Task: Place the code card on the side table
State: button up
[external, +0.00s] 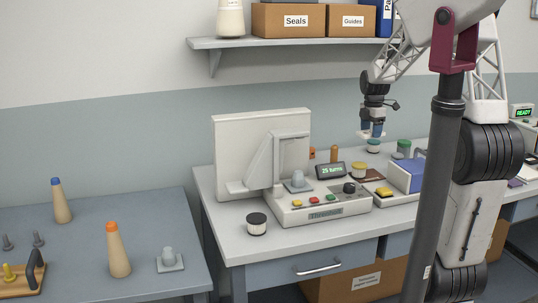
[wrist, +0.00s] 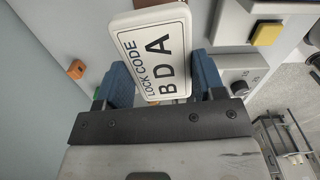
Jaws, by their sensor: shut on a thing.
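The code card (wrist: 153,50) is white with a dark border and reads "LOCK CODE BDA" in the wrist view. My gripper (wrist: 162,78) is shut on it, one blue finger at each side. In the external view my gripper (external: 373,129) is above the back of the workbench, right of the monitor; the card (external: 367,136) shows only as a thin pale edge at the fingertips. A separate blue-grey table (external: 150,215), apparently the side table, stands at the left.
A shelf (external: 235,42) hangs above.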

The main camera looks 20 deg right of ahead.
jog(key=w+a+r+n, duration=0.1)
jog(key=w+a+n, duration=0.3)
jog(key=a, duration=1.1)
jog(key=w+a+n, duration=0.1)
jog(key=w+a, duration=0.6)
jog(key=a, duration=0.8)
jog(key=s+a+n, duration=0.2)
jog(key=s+a, duration=0.1)
jog(key=a, duration=1.2)
jog(key=s+a+n, duration=0.2)
jog(key=a, duration=1.2)
jog(key=s+a+n, duration=0.2)
jog(key=s+a, duration=0.1)
jog(key=a, duration=1.2)
jog(key=s+a+f+n, duration=0.1)
jog(key=s+a+n, duration=0.2)
jog(key=s+a, duration=1.2)
jog(key=s+a+f+n, duration=0.1)
jog(key=s+a+n, duration=0.2)
jog(key=s+a, duration=1.2)
notch_tip(320, 180, down, 14)
jog(key=w+a, duration=0.2)
jog(key=shift+w+r, duration=0.2)
jog(key=shift+w, duration=0.2)
